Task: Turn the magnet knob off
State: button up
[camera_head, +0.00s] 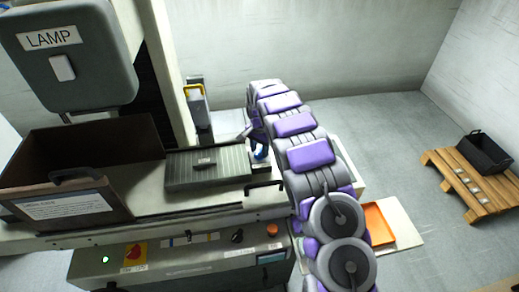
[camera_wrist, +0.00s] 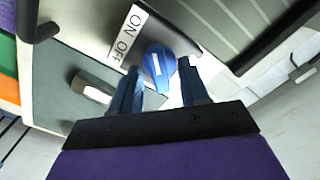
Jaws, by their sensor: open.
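My gripper (camera_wrist: 160,72) is open, with one blue finger on each side of the knob in the picture. I cannot tell whether either finger touches it. In the head view the ribbed grey magnet plate (camera_head: 222,167) lies on the machine bed, with my gripper (camera_head: 257,150) at its right end, largely hidden by my arm.
The front panel below has a red-and-yellow switch (camera_head: 134,254) and a black knob (camera_head: 237,236). A pallet (camera_head: 470,192) with a black crate (camera_head: 485,153) stands far right.

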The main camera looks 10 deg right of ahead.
grip_shut()
dwell(0.4)
jog(key=shift+r+n, duration=0.1)
jog(key=shift+n, duration=0.2)
jog(key=n+p, duration=0.2)
jog(key=shift+n, duration=0.4)
jog(key=n+p, duration=0.3)
jog(key=n, duration=0.2)
jog(key=n+p, duration=0.1)
jog(key=n, duration=0.3)
jog(key=shift+n+p, duration=0.4)
jog(key=n+p, duration=0.1)
jog(key=n, duration=0.3)
jog(key=shift+w+n+p, duration=0.1)
jog(key=shift+n+p, duration=0.2)
